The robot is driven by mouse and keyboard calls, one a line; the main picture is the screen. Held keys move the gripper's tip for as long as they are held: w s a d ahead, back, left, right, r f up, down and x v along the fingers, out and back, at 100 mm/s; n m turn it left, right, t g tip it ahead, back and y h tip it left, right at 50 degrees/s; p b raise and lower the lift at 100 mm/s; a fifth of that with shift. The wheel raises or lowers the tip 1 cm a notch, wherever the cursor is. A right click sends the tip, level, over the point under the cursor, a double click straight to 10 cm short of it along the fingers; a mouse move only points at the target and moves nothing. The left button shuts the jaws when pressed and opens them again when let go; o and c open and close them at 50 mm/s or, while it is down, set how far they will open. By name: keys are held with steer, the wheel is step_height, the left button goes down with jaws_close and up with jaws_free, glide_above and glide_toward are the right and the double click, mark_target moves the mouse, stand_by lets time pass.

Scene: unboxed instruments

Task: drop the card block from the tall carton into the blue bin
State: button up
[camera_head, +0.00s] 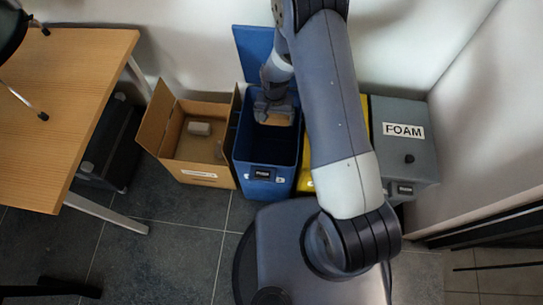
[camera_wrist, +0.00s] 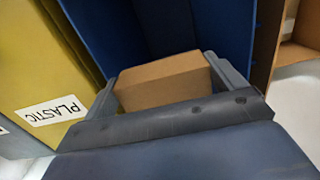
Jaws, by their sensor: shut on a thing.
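My gripper (camera_head: 274,108) is over the open blue bin (camera_head: 263,178). It is shut on the card block (camera_head: 279,119), a plain brown block. In the wrist view the card block (camera_wrist: 161,80) sits between the two fingers of my gripper (camera_wrist: 165,75), with blue walls of the bin (camera_wrist: 165,25) beyond it. The bin's blue lid stands raised at the back. I cannot tell how far the block is below or above the bin's rim.
An open carton (camera_head: 203,150) stands left of the bin, with a small pale block (camera_head: 199,128) inside. A yellow bin (camera_wrist: 42,65), labelled PLASTIC, and a grey FOAM bin (camera_head: 405,140) stand to the right. A wooden table (camera_head: 65,105) is at the left.

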mark_target(274, 124)
steer(key=shift+f+b, duration=0.65)
steer(key=shift+f, duration=1.05)
steer(key=o, duration=0.7)
step_height(274, 124, up, 11)
steer(key=shift+f+p, duration=0.1)
steer(key=shift+p, duration=0.8)
